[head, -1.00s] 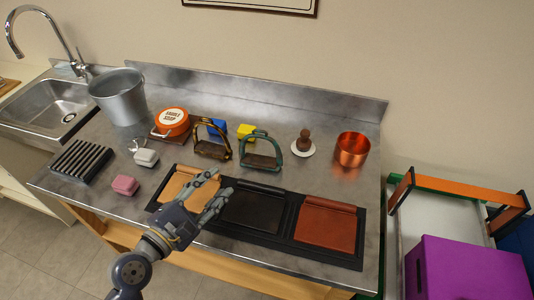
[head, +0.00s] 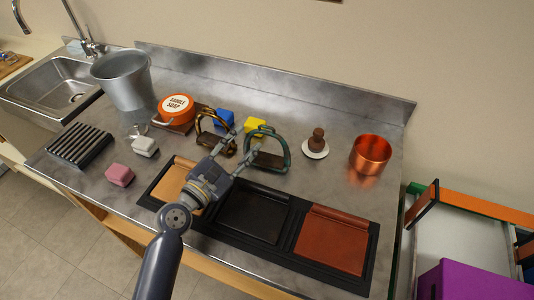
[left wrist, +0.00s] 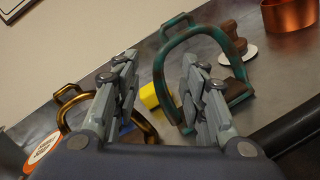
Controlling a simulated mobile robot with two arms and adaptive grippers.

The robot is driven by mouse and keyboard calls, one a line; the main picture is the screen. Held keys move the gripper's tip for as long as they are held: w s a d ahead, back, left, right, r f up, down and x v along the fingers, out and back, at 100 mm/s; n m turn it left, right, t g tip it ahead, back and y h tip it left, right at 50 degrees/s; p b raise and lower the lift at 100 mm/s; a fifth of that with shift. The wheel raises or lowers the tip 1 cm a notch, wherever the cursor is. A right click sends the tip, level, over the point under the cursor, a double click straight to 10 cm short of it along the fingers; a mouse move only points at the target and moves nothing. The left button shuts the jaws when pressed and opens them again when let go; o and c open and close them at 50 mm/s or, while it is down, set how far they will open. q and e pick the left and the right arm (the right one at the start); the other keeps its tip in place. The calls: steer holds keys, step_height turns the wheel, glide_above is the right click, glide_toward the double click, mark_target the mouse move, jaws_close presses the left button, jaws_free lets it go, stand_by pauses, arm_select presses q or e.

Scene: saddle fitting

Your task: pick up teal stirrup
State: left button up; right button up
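The teal stirrup (head: 267,147) stands upright on the steel counter, its arch up and its dark tread at the bottom. It also shows in the left wrist view (left wrist: 160,72), with its near side between my fingers' line of reach. My left gripper (head: 243,135) is open, with its fingers pointing at the stirrup's left side. In the left wrist view the fingers (left wrist: 157,75) are spread apart with nothing held between them. A bronze stirrup (head: 213,133) stands just left of the teal one, close to my gripper. My right gripper is not in view.
Black tray with tan, black and brown leather panels (head: 336,240) lies in front. Blue block (head: 224,117) and yellow block (head: 255,126) sit behind the stirrups. A brown-handled item on a white dish (head: 316,146) and a copper pot (head: 369,155) stand right. A soap tin (head: 176,109) is left.

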mark_target(250, 137)
arm_select(q)
steer(key=x, duration=0.4)
steer(key=shift+w+f, duration=0.15)
steer(key=shift+f, duration=0.25)
steer(key=shift+w+d, duration=0.1)
steer(key=shift+w, duration=0.1)
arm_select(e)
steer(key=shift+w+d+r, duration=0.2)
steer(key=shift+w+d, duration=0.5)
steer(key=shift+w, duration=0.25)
arm_select(q)
steer(key=shift+s, duration=0.1)
steer(key=shift+c, duration=0.5)
jaws_close()
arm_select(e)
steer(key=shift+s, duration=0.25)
